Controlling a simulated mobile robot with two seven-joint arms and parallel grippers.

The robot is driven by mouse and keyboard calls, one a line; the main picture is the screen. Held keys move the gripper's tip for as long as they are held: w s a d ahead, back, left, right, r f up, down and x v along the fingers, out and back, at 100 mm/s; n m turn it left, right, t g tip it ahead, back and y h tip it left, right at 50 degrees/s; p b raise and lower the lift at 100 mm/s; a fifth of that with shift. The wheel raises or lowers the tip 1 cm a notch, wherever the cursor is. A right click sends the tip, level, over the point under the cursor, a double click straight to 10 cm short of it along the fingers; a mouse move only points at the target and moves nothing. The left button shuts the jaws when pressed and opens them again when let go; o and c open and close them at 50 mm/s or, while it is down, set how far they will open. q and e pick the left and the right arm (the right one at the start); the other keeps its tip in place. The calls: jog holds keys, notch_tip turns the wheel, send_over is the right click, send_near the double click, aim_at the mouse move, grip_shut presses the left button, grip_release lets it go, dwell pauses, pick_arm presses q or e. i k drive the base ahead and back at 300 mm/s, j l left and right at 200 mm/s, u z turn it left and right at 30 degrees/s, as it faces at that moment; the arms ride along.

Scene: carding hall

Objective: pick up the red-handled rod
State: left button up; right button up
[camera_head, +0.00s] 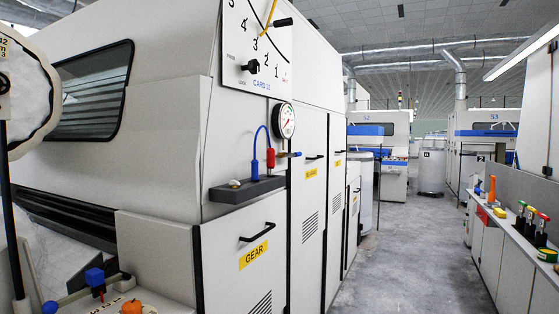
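No rod with a red handle can be made out for certain. A red upright piece (270,159) stands beside a blue one (255,166) on a dark grey ledge (232,193) on the front of the carding machine; a blue hose loops up from the blue piece. On the bench at the right stand several dark upright tools (531,226) with green, red and yellow tops, too small to tell apart. Neither of my grippers is in view.
The carding machine (165,100) with its gauge (284,121) and GEAR door (245,270) fills the left. The bench (510,236) runs along the right and carries an orange object (491,189). The grey aisle floor (410,250) between them is clear.

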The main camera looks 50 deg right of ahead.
aim_at(270, 153)
jog(key=i+l, duration=0.1)
jog(key=l, duration=1.8)
jog(key=i+l, duration=0.15)
jog(key=l, duration=1.7)
jog(key=i, duration=0.05)
